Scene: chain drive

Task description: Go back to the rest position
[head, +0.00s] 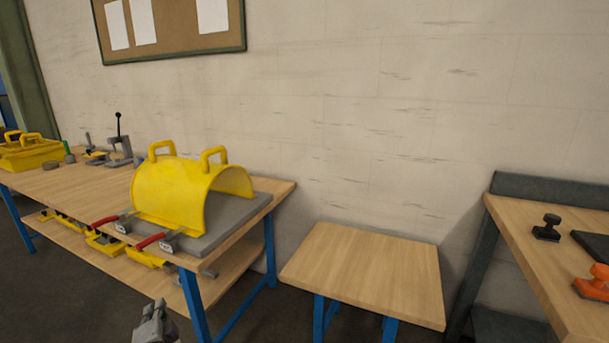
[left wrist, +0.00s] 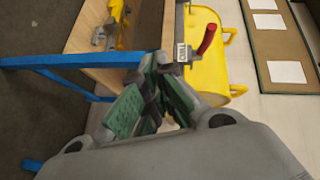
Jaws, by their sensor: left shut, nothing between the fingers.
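My left gripper (head: 154,324) shows at the bottom of the head view, in front of the workbench and below its top. In the left wrist view its fingers (left wrist: 155,95) are shut with nothing between them. A yellow arched guard (head: 185,190) with two handles sits on a grey plate (head: 225,222) on the bench. Two red-handled clamps (head: 150,241) are at the plate's front edge. The guard (left wrist: 208,75) and a red clamp handle (left wrist: 208,38) show beyond the fingers in the left wrist view. My gripper is apart from them. My right gripper is not in view.
The wooden workbench (head: 85,200) has blue legs and a lower shelf holding yellow-and-grey parts. A yellow crate (head: 30,155) stands at its far left. A bare small table (head: 365,270) stands in the middle. Another table (head: 535,250) at right holds a black stamp (head: 547,228) and an orange tool (head: 594,284).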

